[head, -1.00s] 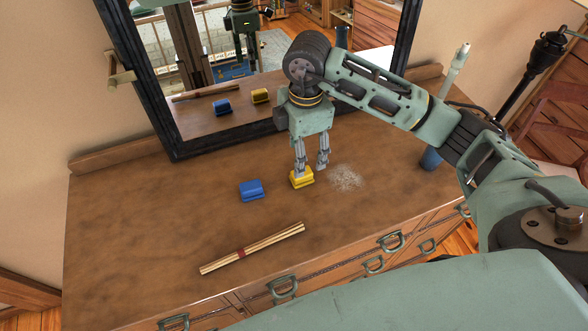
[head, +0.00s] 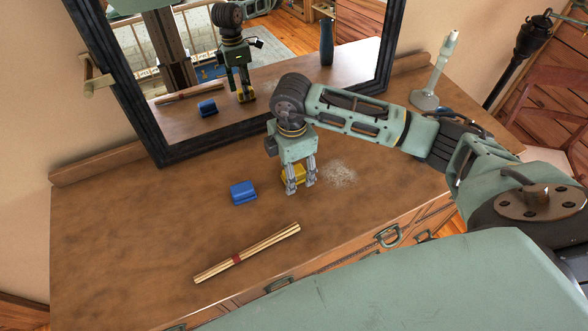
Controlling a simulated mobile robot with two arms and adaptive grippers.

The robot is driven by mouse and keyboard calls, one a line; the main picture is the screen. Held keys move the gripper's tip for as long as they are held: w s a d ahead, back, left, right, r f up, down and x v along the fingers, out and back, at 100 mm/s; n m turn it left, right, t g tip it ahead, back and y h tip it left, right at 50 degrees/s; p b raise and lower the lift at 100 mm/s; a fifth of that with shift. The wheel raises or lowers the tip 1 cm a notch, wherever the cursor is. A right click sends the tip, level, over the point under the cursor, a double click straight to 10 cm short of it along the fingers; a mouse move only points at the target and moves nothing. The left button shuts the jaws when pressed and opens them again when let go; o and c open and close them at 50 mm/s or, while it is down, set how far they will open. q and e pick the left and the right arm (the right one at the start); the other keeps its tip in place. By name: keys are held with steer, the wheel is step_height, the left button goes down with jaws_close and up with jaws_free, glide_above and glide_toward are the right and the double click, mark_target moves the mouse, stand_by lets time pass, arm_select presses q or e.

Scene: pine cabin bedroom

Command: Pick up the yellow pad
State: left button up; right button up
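The yellow pad (head: 293,174) rests on the brown dresser top (head: 120,230), partly hidden by my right gripper's fingers. My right gripper (head: 301,186) points down from the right arm, with its fingers low at the pad, one on either side of it. The fingers are spread about as wide as before; whether they touch the pad is not clear. The pad and gripper also show in the mirror. My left gripper is not in view.
A bundle of sticks (head: 247,252) lies in front. Pale powder (head: 338,174) is spread just right of the gripper. The mirror (head: 160,130) stands behind. A pale stand (head: 430,90) is at the right.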

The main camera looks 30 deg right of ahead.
steer(key=shift+w+f, duration=0.15)
steer(key=shift+f, duration=0.65)
steer(key=shift+c, duration=0.5)
steer(key=c, duration=1.1)
